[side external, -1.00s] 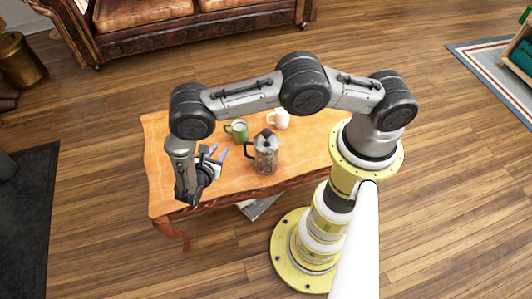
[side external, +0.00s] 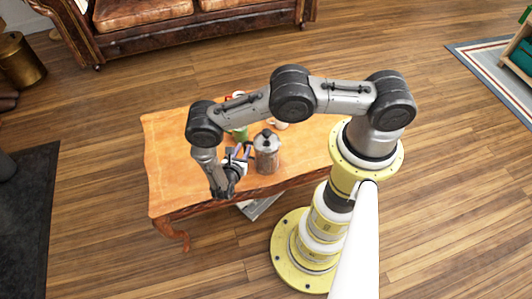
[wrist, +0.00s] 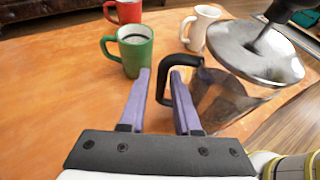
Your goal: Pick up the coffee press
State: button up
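The coffee press (side external: 267,153) stands upright on the wooden table, a glass body with a silver lid and a black handle. In the wrist view the coffee press (wrist: 225,98) is at the right, with its black handle (wrist: 168,75) facing my gripper. My gripper (wrist: 160,75) is open, its two purple fingers apart. The handle's outer side shows between and just beyond the fingertips; I cannot tell whether they touch it. In the side view my gripper (side external: 239,152) is just left of the press, at about its height.
A green mug (wrist: 130,48) with dark liquid stands beyond the fingers at the left. A white mug (wrist: 200,27) is behind the press and a red mug (wrist: 125,11) farther back. The table's left part (side external: 175,150) is clear.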

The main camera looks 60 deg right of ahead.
jog(key=x, duration=0.5)
jog(key=shift+s+a+f, duration=0.1)
jog(key=shift+s, duration=0.05)
grip_shut()
dwell(1.2)
